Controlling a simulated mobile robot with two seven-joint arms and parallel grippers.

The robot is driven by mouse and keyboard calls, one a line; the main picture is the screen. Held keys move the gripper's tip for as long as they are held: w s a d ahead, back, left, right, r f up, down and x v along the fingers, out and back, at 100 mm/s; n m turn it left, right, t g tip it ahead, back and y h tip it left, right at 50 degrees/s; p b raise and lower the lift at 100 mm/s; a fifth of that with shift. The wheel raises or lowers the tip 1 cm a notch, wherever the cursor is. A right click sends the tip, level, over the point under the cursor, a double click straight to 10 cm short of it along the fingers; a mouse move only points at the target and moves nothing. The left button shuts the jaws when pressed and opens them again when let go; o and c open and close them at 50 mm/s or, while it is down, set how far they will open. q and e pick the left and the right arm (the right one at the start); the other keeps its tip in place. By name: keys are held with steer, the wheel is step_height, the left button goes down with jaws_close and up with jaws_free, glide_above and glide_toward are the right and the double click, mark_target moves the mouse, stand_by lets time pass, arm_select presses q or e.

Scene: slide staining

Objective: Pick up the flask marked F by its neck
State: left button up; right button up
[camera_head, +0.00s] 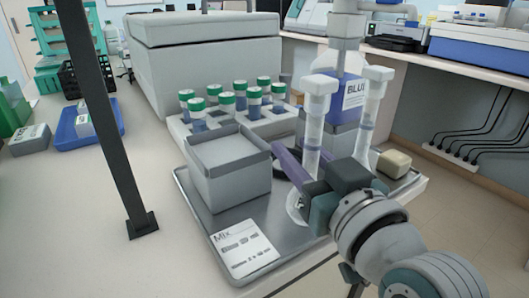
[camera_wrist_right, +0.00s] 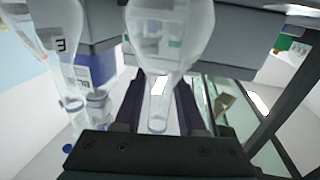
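Two clear, slim-necked flasks stand on the metal tray (camera_head: 217,213). The nearer flask (camera_head: 315,125) has a white top, and the other flask (camera_head: 369,120) stands to its right. No letter is legible on either in the head view. In the right wrist view a flask (camera_wrist_right: 68,48) at left bears a dark mark that looks like an inverted F. An unmarked-looking flask (camera_wrist_right: 172,35) has its neck between the fingers of my right gripper (camera_wrist_right: 158,100), with gaps on both sides. In the head view this gripper (camera_head: 305,165) is at the nearer flask. My left gripper is out of view.
A grey box (camera_head: 228,165) sits on the tray left of the gripper. A bottle labelled BLUE (camera_head: 343,95) stands behind the flasks, and a beige block (camera_head: 394,163) at right. Green-capped jars (camera_head: 227,103) stand behind. A dark post (camera_head: 110,130) rises at left.

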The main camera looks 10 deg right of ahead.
jaws_close()
